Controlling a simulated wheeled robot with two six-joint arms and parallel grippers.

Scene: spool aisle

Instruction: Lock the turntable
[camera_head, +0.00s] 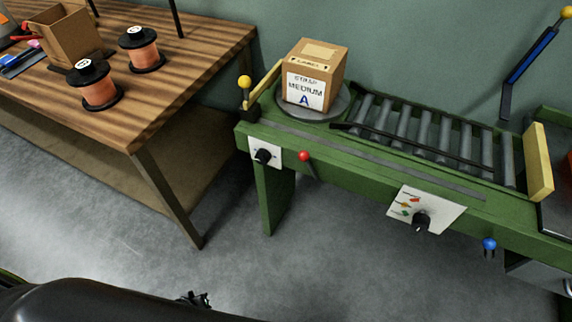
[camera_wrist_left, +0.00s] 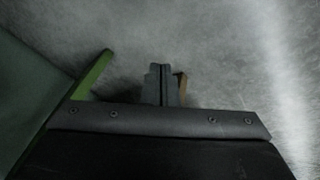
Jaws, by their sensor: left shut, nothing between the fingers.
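The turntable (camera_head: 342,104) is a round grey disc at the left end of a green conveyor bench (camera_head: 340,160) in the head view. A cardboard box (camera_head: 318,75) labelled "STRAP MEDIUM A" stands upright on it. A red-knobbed lever (camera_head: 304,156) sits on the bench front below the turntable, beside a black dial (camera_head: 263,156) on a white plate. A yellow-knobbed lever (camera_head: 244,83) stands at the bench's left corner. My left gripper (camera_wrist_left: 165,84) is shut and empty over the grey floor; its tip shows at the bottom of the head view (camera_head: 196,298). My right gripper is not in view.
Rollers (camera_head: 425,130) run right from the turntable to a yellow stop (camera_head: 538,162). A second panel with a black knob (camera_head: 421,220) and a blue knob (camera_head: 489,244) are farther right. A wooden table (camera_head: 190,70) with orange spools stands left. The floor (camera_head: 340,265) before the bench is clear.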

